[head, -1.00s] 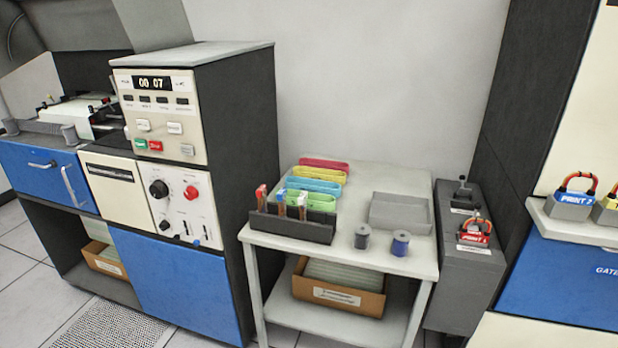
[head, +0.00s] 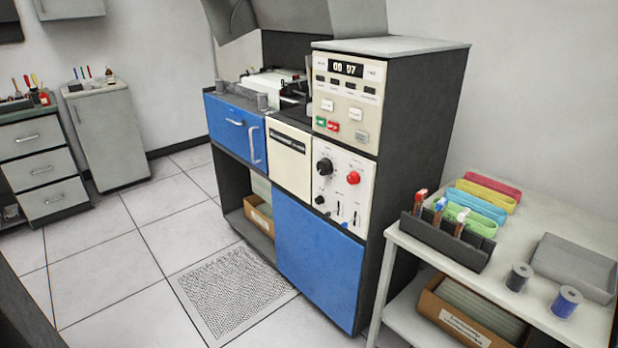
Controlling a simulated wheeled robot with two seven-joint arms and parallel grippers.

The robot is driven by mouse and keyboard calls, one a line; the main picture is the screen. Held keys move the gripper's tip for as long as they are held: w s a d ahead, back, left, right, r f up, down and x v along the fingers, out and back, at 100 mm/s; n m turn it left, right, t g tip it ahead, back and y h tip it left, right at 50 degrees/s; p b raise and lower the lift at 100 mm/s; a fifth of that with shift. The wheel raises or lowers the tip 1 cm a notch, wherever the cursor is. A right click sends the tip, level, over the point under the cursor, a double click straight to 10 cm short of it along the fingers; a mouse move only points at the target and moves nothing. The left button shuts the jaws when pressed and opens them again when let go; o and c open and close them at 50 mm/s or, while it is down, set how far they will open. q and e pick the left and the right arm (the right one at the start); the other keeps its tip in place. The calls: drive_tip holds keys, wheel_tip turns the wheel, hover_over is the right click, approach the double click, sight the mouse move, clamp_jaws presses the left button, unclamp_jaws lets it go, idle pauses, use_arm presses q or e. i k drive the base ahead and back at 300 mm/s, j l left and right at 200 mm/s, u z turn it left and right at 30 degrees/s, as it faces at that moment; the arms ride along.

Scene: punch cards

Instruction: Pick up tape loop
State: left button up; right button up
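Several coloured oblong loops, which look like tape loops, lie in a row at the back left of the white table (head: 540,222). A pink-red loop (head: 492,187) is farthest back, then a yellow loop (head: 487,197), a blue loop (head: 474,209) and a green loop (head: 482,227). The green one is partly hidden behind a dark rack (head: 446,246) holding upright tubes with red and blue tops. Neither of my grippers is in view, so I cannot see whether they hold anything.
A tall blue and cream machine (head: 320,254) stands left of the table. A grey tray (head: 575,268) and two spools (head: 519,278) (head: 564,303) sit on the table's right part. A carton (head: 468,314) is on its lower shelf. Open tiled floor (head: 110,265) lies at left.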

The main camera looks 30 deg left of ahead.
sight(484, 195)
drive_tip(key=u, duration=0.55)
drive_tip(key=i+u, duration=0.35)
drive_tip(key=i+l+u, duration=0.1)
drive_tip(key=i+u, duration=0.2)
